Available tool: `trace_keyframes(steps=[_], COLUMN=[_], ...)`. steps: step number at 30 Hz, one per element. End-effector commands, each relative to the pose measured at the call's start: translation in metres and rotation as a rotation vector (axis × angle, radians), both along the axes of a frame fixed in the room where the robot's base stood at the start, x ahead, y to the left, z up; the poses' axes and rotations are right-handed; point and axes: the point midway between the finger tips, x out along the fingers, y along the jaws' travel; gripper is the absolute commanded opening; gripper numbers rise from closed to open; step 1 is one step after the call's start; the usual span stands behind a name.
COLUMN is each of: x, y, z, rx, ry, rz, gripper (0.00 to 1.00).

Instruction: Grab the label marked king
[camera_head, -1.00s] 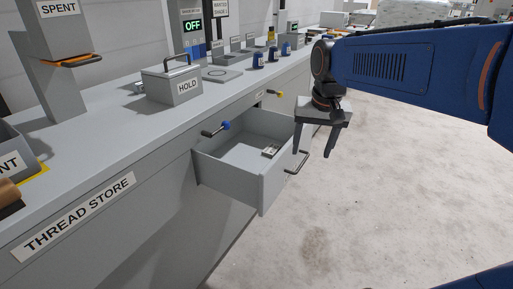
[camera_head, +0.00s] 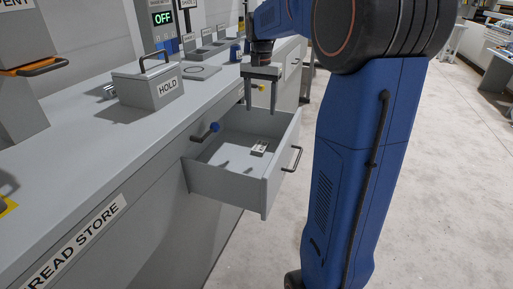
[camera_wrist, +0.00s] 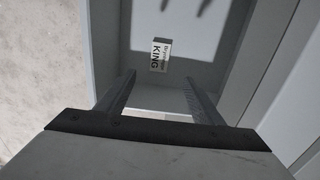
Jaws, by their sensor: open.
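The label marked KING (camera_wrist: 160,54) lies flat on the floor of an open drawer (camera_head: 226,184). In the head view the label (camera_head: 259,149) is small, near the drawer's front right corner. My gripper (camera_head: 261,110) is open and empty, pointing down above the drawer, clear of the label. In the wrist view the two fingers (camera_wrist: 158,95) are spread apart, and the label shows beyond them, between their lines. Its printed side faces up, with a smaller line of text beside KING.
The drawer's front handle (camera_head: 292,159) sticks out to the right. The counter holds a HOLD box (camera_head: 149,85), with a panel reading OFF (camera_head: 162,20) behind. Open floor lies right of the drawer.

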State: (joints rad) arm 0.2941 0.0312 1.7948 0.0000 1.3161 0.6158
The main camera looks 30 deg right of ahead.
Motion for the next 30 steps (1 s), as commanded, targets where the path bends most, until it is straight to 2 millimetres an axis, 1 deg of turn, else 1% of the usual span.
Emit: trace_keyframes(steps=[1, 3, 15, 18, 25, 30], x=[-0.001, -0.001, -0.001, -0.001, -0.001, -0.001], y=[0.0, 0.0, 0.001, 0.001, 0.0, 0.0], z=[-0.009, -0.022, -0.09, -0.1, -0.113, -0.136], rx=[0.001, 0.001, 0.0, 0.0, 0.0, 0.001], ry=[0.003, 0.002, 0.003, 0.001, 0.001, 0.003], rz=[0.0, 0.001, 0.001, 0.002, 0.002, 0.002], gripper=[0.61, 0.61, 0.61, 0.61, 0.61, 0.61])
